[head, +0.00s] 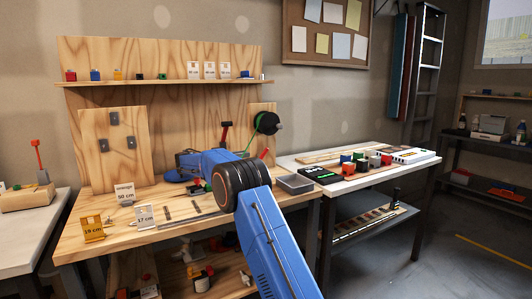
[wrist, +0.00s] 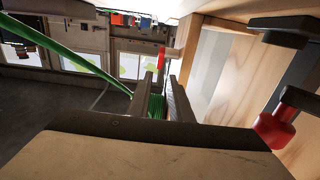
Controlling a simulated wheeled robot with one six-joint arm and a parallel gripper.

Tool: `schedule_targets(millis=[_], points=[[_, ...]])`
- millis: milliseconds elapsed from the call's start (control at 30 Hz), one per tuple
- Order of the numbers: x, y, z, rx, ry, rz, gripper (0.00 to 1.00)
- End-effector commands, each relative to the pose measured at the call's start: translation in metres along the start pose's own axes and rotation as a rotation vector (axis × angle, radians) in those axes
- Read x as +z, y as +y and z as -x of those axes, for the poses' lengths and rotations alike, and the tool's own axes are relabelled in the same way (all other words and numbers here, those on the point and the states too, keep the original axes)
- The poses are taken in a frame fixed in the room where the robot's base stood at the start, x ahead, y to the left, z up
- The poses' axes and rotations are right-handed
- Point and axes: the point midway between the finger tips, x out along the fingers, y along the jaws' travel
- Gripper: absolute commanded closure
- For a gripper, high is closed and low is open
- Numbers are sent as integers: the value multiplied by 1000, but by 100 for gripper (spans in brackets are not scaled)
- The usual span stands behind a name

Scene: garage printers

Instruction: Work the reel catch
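A reel of green filament (head: 266,122) hangs on a dark holder at the right of the bench's back panel. A dark lever with a red end (head: 225,132) stands left of it, and a red bar (head: 265,153) shows below it. In the wrist view, a red knob on a dark lever (wrist: 275,130) is at the lower right, outside my fingers. Another red end (wrist: 161,58) shows beyond my fingertips. I cannot tell which one is the catch. My gripper (wrist: 159,92) has its fingers apart, with green visible between them. My arm hides the fingers in the head view.
A green strand (wrist: 65,45) crosses the upper left of the wrist view. Wooden panel surfaces (wrist: 222,70) are close on the right. Floor at the right is clear.

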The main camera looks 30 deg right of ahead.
Motion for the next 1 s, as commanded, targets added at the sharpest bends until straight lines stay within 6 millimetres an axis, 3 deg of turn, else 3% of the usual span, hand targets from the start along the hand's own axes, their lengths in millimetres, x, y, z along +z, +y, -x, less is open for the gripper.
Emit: schedule_targets(millis=[600,800,1000], points=[[0,0,-107,1,-1,0,81],[0,0,-125,0,-1,0,81],[0,0,-130,0,-1,0,81]])
